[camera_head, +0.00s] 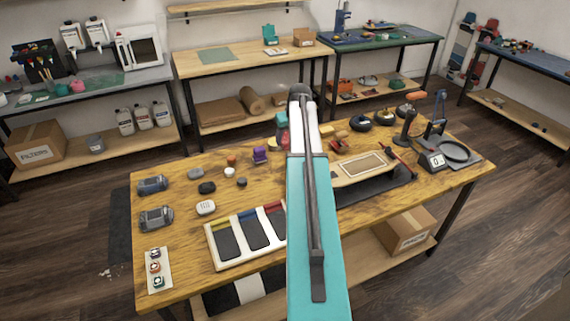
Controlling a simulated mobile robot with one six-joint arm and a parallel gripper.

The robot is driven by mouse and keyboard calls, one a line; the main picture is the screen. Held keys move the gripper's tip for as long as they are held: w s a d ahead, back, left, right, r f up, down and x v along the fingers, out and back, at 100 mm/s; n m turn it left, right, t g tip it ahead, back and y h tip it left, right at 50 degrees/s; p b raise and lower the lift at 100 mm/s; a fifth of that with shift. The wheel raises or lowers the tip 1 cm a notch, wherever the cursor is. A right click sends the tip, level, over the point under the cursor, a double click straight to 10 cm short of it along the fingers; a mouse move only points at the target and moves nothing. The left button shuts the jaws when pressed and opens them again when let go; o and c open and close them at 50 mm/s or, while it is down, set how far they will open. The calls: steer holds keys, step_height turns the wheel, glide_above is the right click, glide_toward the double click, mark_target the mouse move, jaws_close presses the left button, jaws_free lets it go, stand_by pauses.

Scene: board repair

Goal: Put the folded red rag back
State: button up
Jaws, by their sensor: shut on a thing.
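My teal and white arm rises through the middle of the view, over the wooden workbench (180,245). Its far end bends down behind its own links, so my gripper and whatever it holds are hidden. A small teal and red patch (283,130) shows just left of the arm, too small and covered to tell what it is. I cannot make out a folded red rag for certain anywhere on the bench.
A white tray (213,240) with dark panels and coloured strips lies left of the arm. A light deck (350,170) lies on a black mat to the right. A scale (436,161) and lamp stand at the right end. Bare wood shows along the bench's left part.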

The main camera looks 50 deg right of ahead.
steer(key=shift+f+p, duration=0.65)
steer(key=shift+f, duration=2.4)
steer(key=shift+f+p, duration=0.45)
steer(key=shift+f, duration=1.45)
steer(key=shift+f, duration=0.15)
steer(key=o, duration=1)
steer(key=shift+b+v, duration=1.05)
steer(key=shift+v, duration=5.1)
steer(key=shift+w, duration=0.1)
